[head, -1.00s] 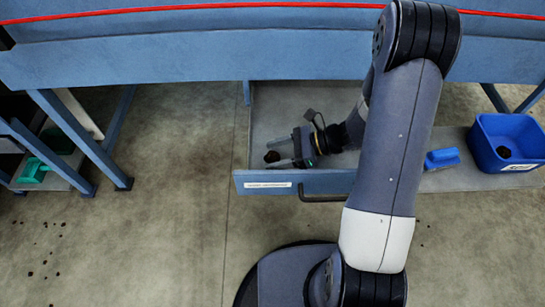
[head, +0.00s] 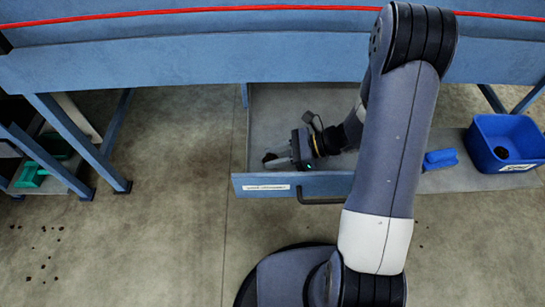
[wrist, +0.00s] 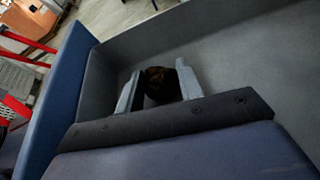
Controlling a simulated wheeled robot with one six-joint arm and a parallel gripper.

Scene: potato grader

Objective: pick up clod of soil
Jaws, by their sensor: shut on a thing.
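A dark brown clod of soil (wrist: 162,84) sits between the two fingers of my gripper (wrist: 160,88) in the wrist view. The gripper is shut on it, with a finger on each side. In the head view my gripper (head: 279,161) is inside the open drawer (head: 268,106), near its left front corner. The clod (head: 269,157) shows there only as a small dark patch at the fingertips. I cannot tell whether it still touches the drawer floor.
The drawer's front panel (head: 290,184) with a white label stands close to my gripper. At the right are a blue bin (head: 508,145) with a dark lump inside and a blue scoop-like thing (head: 440,159). Green trays (head: 31,176) are at the left. Dark crumbs lie on the floor.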

